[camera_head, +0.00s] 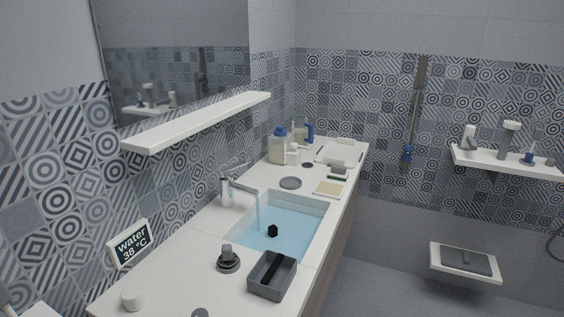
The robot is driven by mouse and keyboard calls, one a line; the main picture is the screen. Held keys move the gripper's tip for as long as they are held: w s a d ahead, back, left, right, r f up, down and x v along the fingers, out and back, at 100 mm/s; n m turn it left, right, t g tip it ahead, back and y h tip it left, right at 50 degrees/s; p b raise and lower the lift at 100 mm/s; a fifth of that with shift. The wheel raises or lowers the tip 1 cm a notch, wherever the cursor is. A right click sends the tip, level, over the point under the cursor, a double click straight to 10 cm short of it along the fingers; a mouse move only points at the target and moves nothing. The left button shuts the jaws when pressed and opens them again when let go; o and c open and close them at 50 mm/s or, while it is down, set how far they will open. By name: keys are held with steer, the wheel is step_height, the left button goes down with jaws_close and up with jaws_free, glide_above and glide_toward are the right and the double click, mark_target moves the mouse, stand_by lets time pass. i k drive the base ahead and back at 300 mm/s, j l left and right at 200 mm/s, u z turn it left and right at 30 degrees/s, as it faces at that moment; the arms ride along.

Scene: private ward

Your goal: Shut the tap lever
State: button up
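The chrome tap (226,190) stands upright on the white counter at the left rim of the basin. Its thin lever (238,166) sits on top and points up and to the right. A pale blue stream of water (258,210) runs from the spout into the basin (318,206). Blue water covers the basin floor, with a small black object (273,231) in it. My gripper is not in view, and nothing is seen touching the lever.
In front of the basin stand a grey open box (257,285) and a dark round holder (228,262). A sign (129,244) reads "water 38 °C". A white shelf (200,122) juts out above the tap. Bottles (278,147) stand at the back.

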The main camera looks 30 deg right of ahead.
mark_target(222, 174)
steer(key=i+j+z, duration=0.2)
steer(key=z, duration=0.2)
steer(key=i+j+z, duration=0.1)
steer(key=j+z, duration=0.3)
steer(key=l+u, duration=0.1)
steer(key=u, duration=0.4)
steer(key=k+l+u, duration=0.1)
steer(key=u, duration=0.85)
steer(key=k+l+u, duration=0.1)
steer(key=u, duration=0.4)
steer(key=k+u, duration=0.15)
steer(key=u, duration=0.8)
steer(key=k+u, duration=0.25)
steer(key=u, duration=0.15)
steer(key=k+u, duration=0.35)
steer(key=z, duration=0.5)
steer(key=k+z, duration=0.1)
steer(key=z, duration=0.4)
steer(key=l+z, duration=0.1)
steer(key=z, duration=0.85)
steer(key=l+z, duration=0.15)
steer(key=z, duration=0.85)
steer(key=k+l, duration=0.05)
steer(key=l, duration=0.05)
